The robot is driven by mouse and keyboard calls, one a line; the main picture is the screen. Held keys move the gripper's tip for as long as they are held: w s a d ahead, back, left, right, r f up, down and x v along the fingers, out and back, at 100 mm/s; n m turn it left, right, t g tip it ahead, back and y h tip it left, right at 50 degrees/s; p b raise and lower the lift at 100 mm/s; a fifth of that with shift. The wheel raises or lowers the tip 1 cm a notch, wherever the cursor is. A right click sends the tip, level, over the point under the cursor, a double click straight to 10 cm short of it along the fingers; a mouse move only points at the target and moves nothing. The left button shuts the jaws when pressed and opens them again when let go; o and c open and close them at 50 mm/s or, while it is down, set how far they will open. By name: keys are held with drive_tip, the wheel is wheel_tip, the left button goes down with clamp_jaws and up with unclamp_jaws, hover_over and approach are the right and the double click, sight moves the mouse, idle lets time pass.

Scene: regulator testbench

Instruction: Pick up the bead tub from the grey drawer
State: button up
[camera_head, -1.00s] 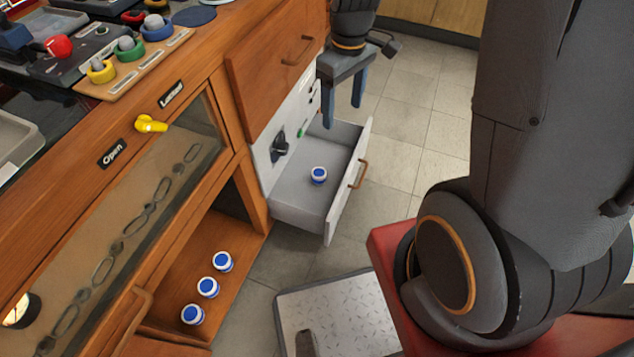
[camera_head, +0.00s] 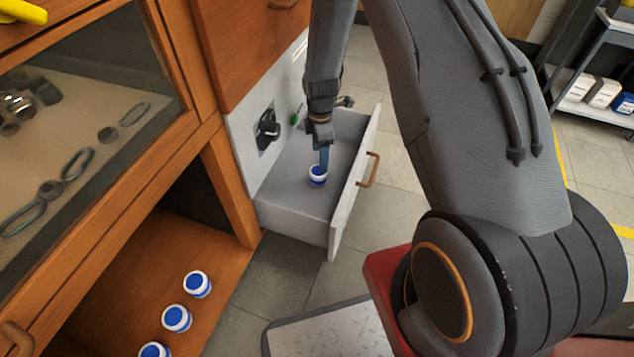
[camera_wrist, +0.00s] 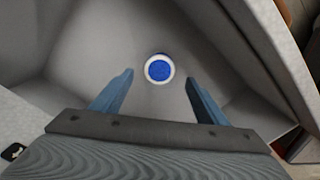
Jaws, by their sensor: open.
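The bead tub (camera_head: 317,176), small and white with a blue top, stands upright on the floor of the open grey drawer (camera_head: 292,205). In the wrist view the tub (camera_wrist: 159,69) shows from above, ahead of and between the lines of the two blue fingers. My gripper (camera_head: 323,158) is down in the drawer, and in the head view its finger overlaps the tub's far edge. In the wrist view my gripper (camera_wrist: 160,92) is open with nothing between its fingers. I cannot tell how high the fingertips are above the drawer floor.
Several similar blue-topped tubs, one of them here (camera_head: 197,284), stand in a row on the open wooden shelf (camera_head: 222,262) at lower left. The drawer's front panel with its handle (camera_head: 368,169) stands right of my gripper. The grey cabinet face with a black knob (camera_head: 267,130) stands left.

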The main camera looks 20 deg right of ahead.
sight(318, 170)
wheel_tip(318, 170, down, 2)
drive_tip(key=shift+w+f+b, duration=0.1)
drive_tip(key=shift+w+b, duration=0.05)
drive_tip(key=shift+b, duration=0.15)
drive_tip(key=shift+a+f+b, duration=0.2)
drive_tip(key=shift+f+b, duration=1.65)
drive_tip(key=shift+f, duration=1.6)
drive_tip(key=c, duration=1.2)
drive_tip(key=shift+r, duration=0.1)
